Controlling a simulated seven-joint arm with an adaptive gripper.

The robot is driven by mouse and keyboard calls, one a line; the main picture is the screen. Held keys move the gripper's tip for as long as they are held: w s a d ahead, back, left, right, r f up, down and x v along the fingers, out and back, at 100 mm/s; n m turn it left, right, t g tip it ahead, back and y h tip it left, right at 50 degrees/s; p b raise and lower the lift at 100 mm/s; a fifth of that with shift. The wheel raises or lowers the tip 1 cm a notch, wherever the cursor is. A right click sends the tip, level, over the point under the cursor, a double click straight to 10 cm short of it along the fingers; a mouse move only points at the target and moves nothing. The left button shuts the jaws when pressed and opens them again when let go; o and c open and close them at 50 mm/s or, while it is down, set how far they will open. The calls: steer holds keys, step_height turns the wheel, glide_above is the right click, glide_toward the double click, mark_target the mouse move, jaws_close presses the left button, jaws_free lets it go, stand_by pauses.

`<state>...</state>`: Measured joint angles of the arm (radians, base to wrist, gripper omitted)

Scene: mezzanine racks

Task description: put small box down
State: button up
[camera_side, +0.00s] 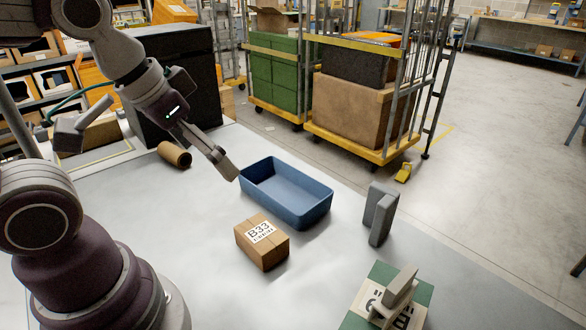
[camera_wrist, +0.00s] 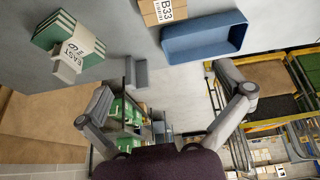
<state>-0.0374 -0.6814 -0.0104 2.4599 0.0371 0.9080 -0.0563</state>
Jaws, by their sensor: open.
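A small brown cardboard box (camera_side: 264,246) with a white B33 label sits on the pale table, in front of the blue tray (camera_side: 290,207) and apart from it. In the wrist view the box (camera_wrist: 163,14) is cut by the top edge, beside the blue tray (camera_wrist: 200,52). The tray looks empty. My gripper (camera_side: 229,169) is above the table by the tray's left corner, away from the box. In the wrist view my gripper (camera_wrist: 163,82) has its fingers wide apart with nothing between them.
A cardboard tube (camera_side: 174,153) lies behind on the left. A grey block-like piece (camera_side: 379,216) stands right of the tray. A green labelled package (camera_side: 360,316) with a grey piece on top is at the front right. Wheeled cages stand beyond the table. Table between box and package is clear.

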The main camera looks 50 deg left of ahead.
steer(key=w+f+n+g+h, duration=0.2)
steer(key=w+f+n+g, duration=0.2)
steer(key=n, duration=0.1)
steer(key=n+t+h, duration=0.1)
steer(key=n+h, duration=0.9)
steer(key=n, duration=0.4)
glide_toward(259, 231)
steer(key=x, duration=0.4)
steer(key=shift+w+d, duration=0.1)
steer(key=shift+d, duration=0.15)
steer(key=shift+f+n+h, duration=0.25)
steer(key=shift+n+h, duration=0.05)
steer(key=x, duration=0.5)
steer(key=shift+a, duration=0.1)
steer(key=c, duration=1.3)
